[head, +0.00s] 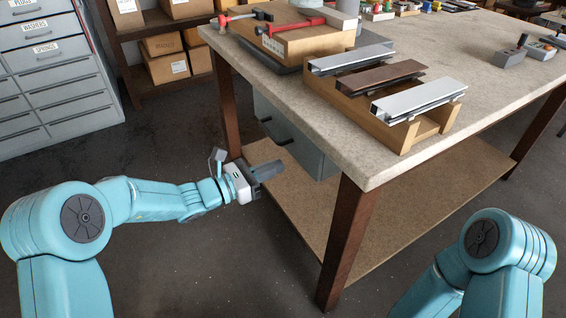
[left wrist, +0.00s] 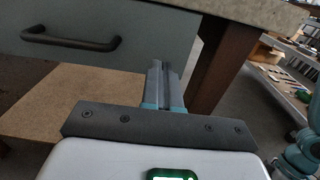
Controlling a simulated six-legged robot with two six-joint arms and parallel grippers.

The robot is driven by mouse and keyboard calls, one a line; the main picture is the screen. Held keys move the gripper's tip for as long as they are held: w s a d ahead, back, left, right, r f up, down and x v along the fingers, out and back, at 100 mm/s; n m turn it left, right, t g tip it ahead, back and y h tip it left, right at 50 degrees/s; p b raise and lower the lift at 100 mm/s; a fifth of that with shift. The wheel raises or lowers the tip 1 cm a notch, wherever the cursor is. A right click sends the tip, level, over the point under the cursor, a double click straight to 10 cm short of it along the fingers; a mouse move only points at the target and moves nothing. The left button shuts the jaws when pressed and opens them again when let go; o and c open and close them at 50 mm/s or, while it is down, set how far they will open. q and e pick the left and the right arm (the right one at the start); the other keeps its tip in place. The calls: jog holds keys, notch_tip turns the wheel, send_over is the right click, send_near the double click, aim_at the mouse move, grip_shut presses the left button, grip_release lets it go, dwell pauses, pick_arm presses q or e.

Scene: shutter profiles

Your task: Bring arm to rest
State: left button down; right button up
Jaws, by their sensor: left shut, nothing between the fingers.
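My left gripper (head: 268,170) is shut and empty. In the head view it is beside the workbench, below the level of the top, in front of the grey drawer unit (head: 297,137). In the left wrist view the fingers of my left gripper (left wrist: 160,70) lie together, with the drawer front (left wrist: 150,35) and its dark handle (left wrist: 70,39) behind them. I cannot tell the exact gap to the drawer. My right arm (head: 485,260) shows at the lower right of the head view, but its gripper is out of view.
The workbench (head: 370,165) has a dark brown leg (head: 345,240) near my left gripper and a low wooden shelf (head: 420,215). On top, three shutter profiles (head: 385,78) lie on a wooden rack. Open floor (head: 190,260) is left of the bench. A grey drawer cabinet (head: 55,75) stands at far left.

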pick_arm(q)
jog(key=v, duration=0.7)
jog(key=s+f+m+g+y, duration=1.05)
jog(key=s+f+m, duration=1.25)
jog(key=s+f, duration=0.65)
notch_tip(320, 180, up, 18)
jog(key=w+p, duration=0.1)
jog(key=p, duration=1.9)
jog(key=shift+w+a+t, duration=0.25)
jog(key=shift+a+t, duration=0.05)
jog(key=shift+t, duration=0.15)
jog(key=shift+y, duration=0.25)
